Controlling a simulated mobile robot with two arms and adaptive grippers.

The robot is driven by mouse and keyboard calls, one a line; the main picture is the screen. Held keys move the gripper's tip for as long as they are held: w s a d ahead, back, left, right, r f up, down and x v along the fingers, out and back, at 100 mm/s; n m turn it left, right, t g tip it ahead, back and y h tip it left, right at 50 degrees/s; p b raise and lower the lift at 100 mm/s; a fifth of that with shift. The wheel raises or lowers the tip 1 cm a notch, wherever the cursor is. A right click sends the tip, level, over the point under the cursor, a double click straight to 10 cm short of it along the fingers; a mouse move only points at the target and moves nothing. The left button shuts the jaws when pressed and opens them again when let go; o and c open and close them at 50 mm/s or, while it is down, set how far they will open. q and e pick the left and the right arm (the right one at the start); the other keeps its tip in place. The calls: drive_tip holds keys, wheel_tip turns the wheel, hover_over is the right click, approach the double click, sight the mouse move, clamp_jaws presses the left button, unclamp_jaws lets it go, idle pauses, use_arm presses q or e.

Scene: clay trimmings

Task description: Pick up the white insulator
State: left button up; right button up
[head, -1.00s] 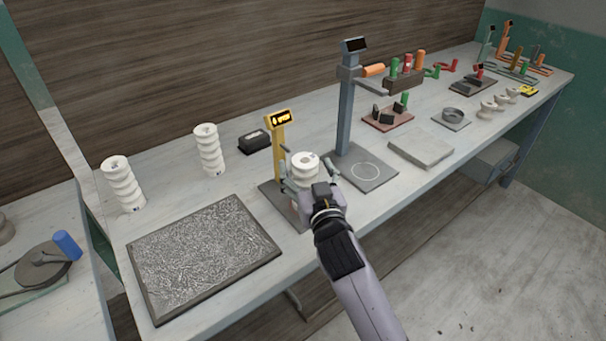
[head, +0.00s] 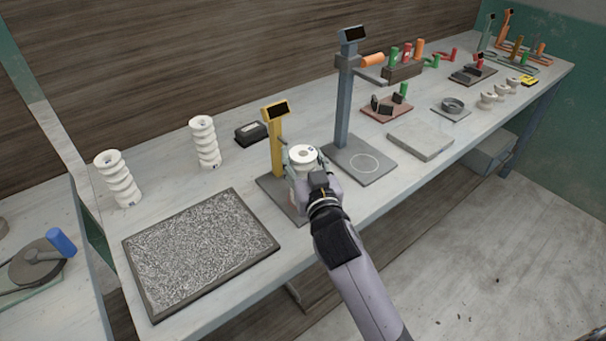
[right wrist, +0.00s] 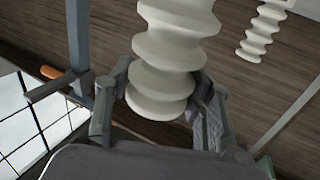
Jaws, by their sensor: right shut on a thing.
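A white ribbed insulator (head: 302,155) is between the fingers of my right gripper (head: 304,167), above the base of the yellow-posted stand. In the right wrist view the insulator (right wrist: 165,65) fills the space between the two fingers of the gripper (right wrist: 158,105), which is shut on it. Its lower end is hidden by the gripper in the head view. Two more white insulators stand upright on the bench at left, one at the far left (head: 118,178) and one beside it (head: 205,142). My left gripper is not in view.
The yellow stand (head: 276,140) with a dark display is right behind the gripper. A grey-blue stand (head: 345,95) rises to its right. A dark-framed tray (head: 200,250) lies at left. A black box (head: 250,133) and a grey slab (head: 420,140) are nearby.

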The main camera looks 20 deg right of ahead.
drive_tip(key=shift+c, duration=1.4)
drive_tip(key=shift+r, duration=0.1)
drive_tip(key=c, duration=0.4)
drive_tip(key=shift+r, duration=0.1)
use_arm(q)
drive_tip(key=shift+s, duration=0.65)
use_arm(e)
drive_tip(key=shift+w, duration=0.1)
